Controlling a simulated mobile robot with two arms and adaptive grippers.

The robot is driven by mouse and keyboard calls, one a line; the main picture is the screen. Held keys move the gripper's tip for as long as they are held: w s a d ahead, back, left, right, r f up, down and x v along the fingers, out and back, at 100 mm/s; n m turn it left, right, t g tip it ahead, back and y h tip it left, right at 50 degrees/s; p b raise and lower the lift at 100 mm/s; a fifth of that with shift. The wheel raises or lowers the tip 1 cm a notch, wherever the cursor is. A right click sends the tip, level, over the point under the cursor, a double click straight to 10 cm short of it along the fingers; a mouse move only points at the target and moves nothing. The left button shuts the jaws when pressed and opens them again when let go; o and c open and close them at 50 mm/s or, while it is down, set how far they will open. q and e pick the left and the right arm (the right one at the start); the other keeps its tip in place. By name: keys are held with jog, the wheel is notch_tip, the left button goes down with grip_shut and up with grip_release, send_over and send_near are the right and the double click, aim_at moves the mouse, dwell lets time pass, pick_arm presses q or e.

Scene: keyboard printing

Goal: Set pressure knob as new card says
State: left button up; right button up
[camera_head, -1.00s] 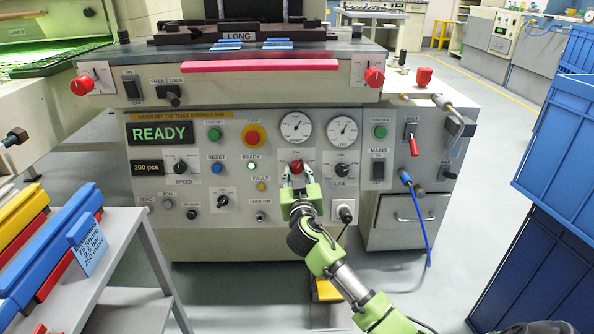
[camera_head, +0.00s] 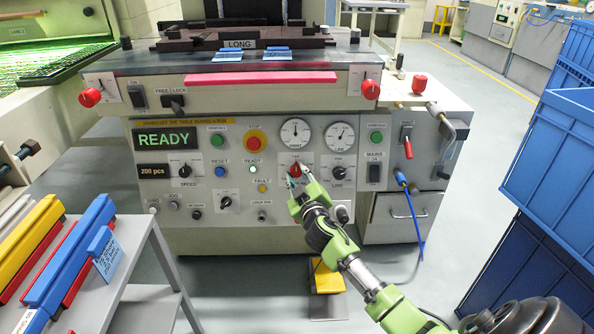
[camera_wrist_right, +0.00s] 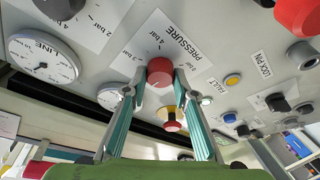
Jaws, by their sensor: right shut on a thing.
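The red pressure knob (camera_head: 295,170) sits on the machine's front panel below the left dial gauge (camera_head: 295,131). In the wrist view the knob (camera_wrist_right: 160,71) shows close up on its white PRESSURE scale plate (camera_wrist_right: 170,40), with bar marks around it. My right gripper (camera_head: 297,178) is shut on the knob, a fingertip on each side of it in the wrist view (camera_wrist_right: 160,84). The knob's exact setting is hard to read. A blue card (camera_head: 108,258) with printing too small to read stands at the blue bar on the cart. My left gripper is not in view.
Other knobs, such as the speed knob (camera_head: 184,171) and line knob (camera_head: 338,173), sit near the pressure knob. A grey cart (camera_head: 150,248) with coloured bars stands front left. Blue crates (camera_head: 545,180) are stacked at the right. A yellow pedal (camera_head: 327,278) is below.

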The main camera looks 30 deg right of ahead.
dwell(0.4)
jog(key=o, duration=1.1)
jog(key=shift+s, duration=0.15)
jog(key=v, duration=1.1)
jog(key=shift+s+a, duration=0.2)
jog(key=shift+s, duration=0.15)
